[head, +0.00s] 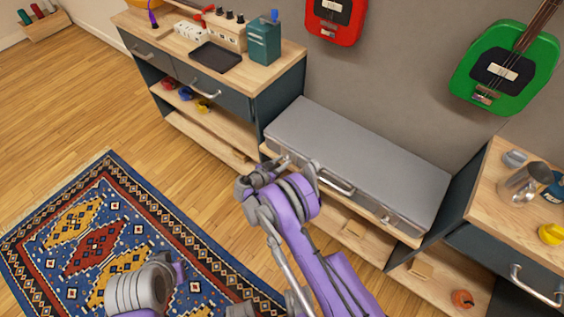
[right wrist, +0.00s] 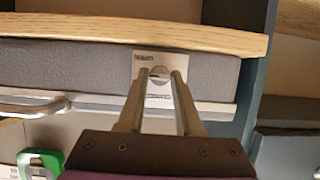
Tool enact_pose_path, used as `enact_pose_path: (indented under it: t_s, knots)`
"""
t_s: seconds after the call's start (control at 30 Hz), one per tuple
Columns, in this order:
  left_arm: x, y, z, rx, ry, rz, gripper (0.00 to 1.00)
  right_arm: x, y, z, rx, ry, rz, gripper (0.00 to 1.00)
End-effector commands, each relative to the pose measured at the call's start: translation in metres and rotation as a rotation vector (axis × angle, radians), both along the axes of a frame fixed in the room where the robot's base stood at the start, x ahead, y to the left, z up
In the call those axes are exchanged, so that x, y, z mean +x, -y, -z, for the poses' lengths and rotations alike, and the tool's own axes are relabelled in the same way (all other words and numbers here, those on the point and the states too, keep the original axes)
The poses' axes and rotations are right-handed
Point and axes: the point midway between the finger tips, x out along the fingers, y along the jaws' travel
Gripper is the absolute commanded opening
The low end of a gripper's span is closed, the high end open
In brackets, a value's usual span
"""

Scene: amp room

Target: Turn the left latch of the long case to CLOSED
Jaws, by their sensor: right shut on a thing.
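The long grey case (head: 360,150) lies flat with its lid down on the bench between two cabinets. Its front has a handle (head: 336,184) in the middle and a right latch (head: 386,218). The left latch is hidden behind my right gripper (head: 290,163) in the head view. In the right wrist view, the left latch (right wrist: 159,72) is a small round knob on a pale plate with lettering too small to read. My right gripper's two fingers (right wrist: 160,76) are at the knob, one on each side, shut on it. My left gripper is not in view.
A cabinet (head: 280,80) with a black tray (head: 215,57) and a teal box (head: 264,42) stands left of the case. A cabinet with a metal mug (head: 524,185) stands right. Red and green guitars (head: 510,65) hang above. Open floor and a patterned rug (head: 110,235) lie in front.

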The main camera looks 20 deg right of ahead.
Motion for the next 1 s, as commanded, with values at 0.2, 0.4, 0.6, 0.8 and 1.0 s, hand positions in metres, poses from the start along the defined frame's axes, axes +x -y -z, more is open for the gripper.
enact_pose_path:
  t_s: [0.2,0.4,0.6,0.8,1.0]
  knots:
    - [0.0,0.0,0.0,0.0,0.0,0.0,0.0,0.0,0.0,0.0,-0.001,-0.001,0.0,0.0]
    - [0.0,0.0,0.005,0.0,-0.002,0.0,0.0,0.0,-0.001,0.001,-0.021,-0.027,0.0,0.0]
    - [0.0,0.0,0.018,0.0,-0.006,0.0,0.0,0.001,-0.002,0.002,-0.082,-0.105,0.0,0.0]
    - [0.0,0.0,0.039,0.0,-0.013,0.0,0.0,0.002,-0.002,0.004,-0.185,-0.237,-0.001,0.0]
    - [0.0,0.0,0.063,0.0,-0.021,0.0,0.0,0.004,-0.003,0.005,-0.303,-0.387,0.0,0.0]
